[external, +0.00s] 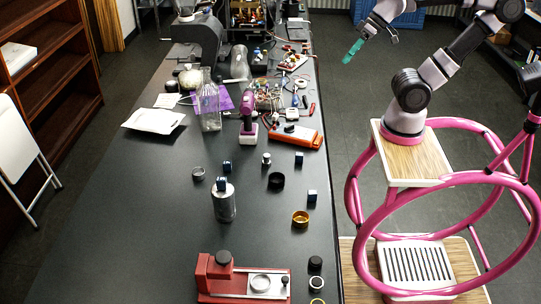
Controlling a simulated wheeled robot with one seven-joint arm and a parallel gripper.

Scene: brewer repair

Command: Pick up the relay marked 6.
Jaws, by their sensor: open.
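Several small dark blue cubes that look like relays are on the long black table. One relay (227,167) sits left of the middle, another relay (299,158) to the right, and another relay (312,197) near the right edge. One more relay (222,183) rests on top of a grey metal cylinder (224,207). Their markings are too small to read, so I cannot tell which is 6. My gripper (371,37) is open, high at the top right, beyond the table's right edge and far from the relays. A teal part shows at its tip.
A red brewer-like fixture (212,278) stands at the front. A gold ring (300,219), black ring (276,181) and small metal cylinder (266,160) stand among the relays. A glass bottle (210,112), purple drill (248,112) and loose parts crowd the back. The left front tabletop is clear.

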